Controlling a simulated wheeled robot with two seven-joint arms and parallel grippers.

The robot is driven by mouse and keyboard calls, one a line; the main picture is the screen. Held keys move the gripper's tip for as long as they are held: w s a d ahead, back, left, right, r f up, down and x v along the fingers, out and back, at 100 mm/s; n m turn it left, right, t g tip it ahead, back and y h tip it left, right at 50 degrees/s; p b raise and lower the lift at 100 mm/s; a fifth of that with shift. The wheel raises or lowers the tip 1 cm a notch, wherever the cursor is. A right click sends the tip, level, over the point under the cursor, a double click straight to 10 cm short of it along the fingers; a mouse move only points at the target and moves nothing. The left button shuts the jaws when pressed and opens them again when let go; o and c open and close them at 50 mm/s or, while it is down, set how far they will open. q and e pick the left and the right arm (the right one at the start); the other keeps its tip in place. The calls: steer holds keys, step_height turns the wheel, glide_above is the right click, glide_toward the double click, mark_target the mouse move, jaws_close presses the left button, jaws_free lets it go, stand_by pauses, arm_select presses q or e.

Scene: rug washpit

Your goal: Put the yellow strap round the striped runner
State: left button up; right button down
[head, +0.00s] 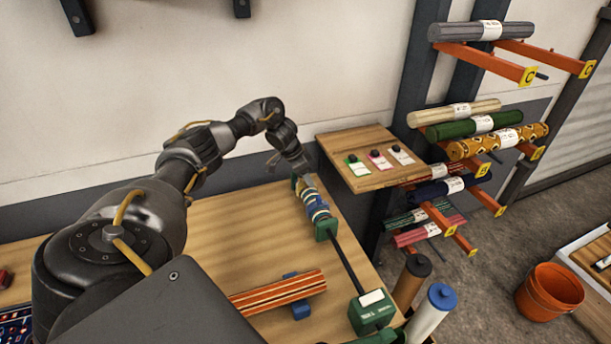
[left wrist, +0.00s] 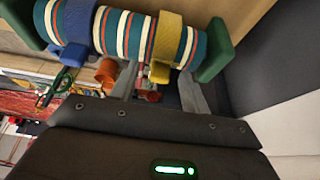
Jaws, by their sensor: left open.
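A yellow strap (left wrist: 167,38) sits round a teal roll (left wrist: 132,30) with cream and red bands, near one of its green end plates (left wrist: 216,50). A blue strap (left wrist: 78,22) is round the same roll. In the head view the roll (head: 317,207) lies at the bench's far right. My left gripper (head: 296,172) is at its far end; in the left wrist view its open fingers (left wrist: 158,88) lie either side of the yellow strap's buckle, with no grip visible. A striped runner (head: 278,291), red, orange and cream, lies rolled on a blue support (head: 300,309). My right gripper is out of view.
A black bar runs from the teal roll to a green box (head: 371,311) at the bench's near edge. A small wooden shelf (head: 367,178) with tags is right of the roll. Orange rack arms (head: 484,62) hold several rolls. The bench (head: 235,240) is clear left of the roll.

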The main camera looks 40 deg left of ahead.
arm_select(q)
steer(key=shift+a+r, duration=0.1)
steer(key=shift+r, duration=0.15)
steer(key=v, duration=1)
steer(key=shift+s+r, duration=0.1)
steer(key=shift+s, duration=0.05)
